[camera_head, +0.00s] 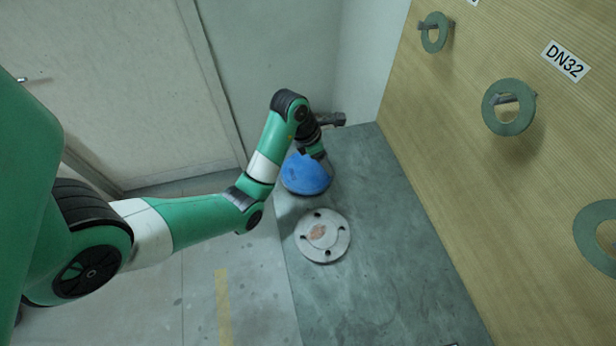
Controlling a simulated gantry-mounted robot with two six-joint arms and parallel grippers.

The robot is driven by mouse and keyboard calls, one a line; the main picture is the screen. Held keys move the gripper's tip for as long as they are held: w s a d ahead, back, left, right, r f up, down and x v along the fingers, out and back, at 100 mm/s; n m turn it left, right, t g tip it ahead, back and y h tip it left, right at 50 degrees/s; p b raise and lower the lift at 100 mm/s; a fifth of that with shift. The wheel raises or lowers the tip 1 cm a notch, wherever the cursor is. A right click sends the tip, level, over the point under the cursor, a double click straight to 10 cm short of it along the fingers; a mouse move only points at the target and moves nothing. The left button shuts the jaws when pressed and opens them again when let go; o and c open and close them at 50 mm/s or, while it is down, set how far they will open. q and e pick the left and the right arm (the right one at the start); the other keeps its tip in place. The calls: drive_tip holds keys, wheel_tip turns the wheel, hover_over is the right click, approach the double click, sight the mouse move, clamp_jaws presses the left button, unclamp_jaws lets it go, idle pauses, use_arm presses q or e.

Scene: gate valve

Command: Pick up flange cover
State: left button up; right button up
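A round grey metal flange cover (339,238) lies flat on the grey-green surface near the middle of the camera_head view. It has several dark bolt holes near its rim and a rusty brown patch at its centre. My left arm comes in from the left, and its dark gripper (317,150) is above a blue dome-shaped object (306,176), just behind the cover. The gripper is apart from the cover. Its fingertips are small and dark, so I cannot tell whether they are open or touch the blue object. My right gripper is not in view.
A wooden board (450,130) stands on the right, with green ring gaskets (491,119) on pegs and a "DN32" label (566,61). A pale door (120,80) and wall are behind. The grey-green surface (370,290) in front of the cover is clear.

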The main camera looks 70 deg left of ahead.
use_arm(q)
drive_tip(key=shift+r, duration=0.1)
drive_tip(key=shift+c, duration=0.2)
clamp_jaws()
